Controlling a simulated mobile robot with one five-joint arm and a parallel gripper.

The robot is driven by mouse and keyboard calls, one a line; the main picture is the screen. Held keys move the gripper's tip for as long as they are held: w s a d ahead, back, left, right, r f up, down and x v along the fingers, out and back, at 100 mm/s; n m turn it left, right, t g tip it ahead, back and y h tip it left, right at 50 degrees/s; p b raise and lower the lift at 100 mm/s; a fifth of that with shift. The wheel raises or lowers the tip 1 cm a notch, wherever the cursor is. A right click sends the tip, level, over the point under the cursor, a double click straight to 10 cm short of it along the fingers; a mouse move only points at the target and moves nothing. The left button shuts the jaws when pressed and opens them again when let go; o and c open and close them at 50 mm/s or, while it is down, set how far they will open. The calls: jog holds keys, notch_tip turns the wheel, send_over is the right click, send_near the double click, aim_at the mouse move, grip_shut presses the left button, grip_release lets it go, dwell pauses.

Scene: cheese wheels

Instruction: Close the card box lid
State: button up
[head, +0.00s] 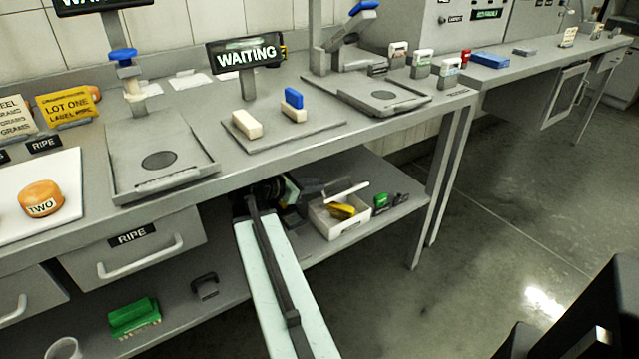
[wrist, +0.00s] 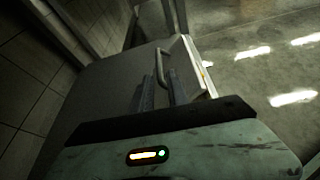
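The card box (head: 343,229) is a small white box on the lower shelf, with a yellow thing showing inside. A pale flat panel (head: 346,192), which looks like its lid, stands raised at the back of the box. In the wrist view the panel (wrist: 180,68) is tilted, with a grey handle (wrist: 163,66) on its face. My gripper (head: 316,187) is at the left back of the box, beside the panel. In the wrist view my gripper (wrist: 160,90) has its two dark fingers apart, with the handle just beyond or between the tips. I cannot tell whether they touch.
The bench top (head: 290,148) lies above the shelf, close over my arm. A green item (head: 380,202) and dark items (head: 401,198) sit right of the box. A green brush-like block (head: 134,317) and dark bracket (head: 205,287) lie at the left.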

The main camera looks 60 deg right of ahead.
jog(key=shift+w+a+r, duration=0.1)
jog(key=shift+a, duration=0.1)
jog(key=shift+a, duration=0.1)
jog(key=p+v, duration=0.2)
jog(key=v, duration=0.5)
jog(key=shift+r+p, duration=0.1)
jog(key=shift+p, duration=0.3)
jog(key=shift+w+a, duration=0.15)
jog(key=shift+a, duration=0.15)
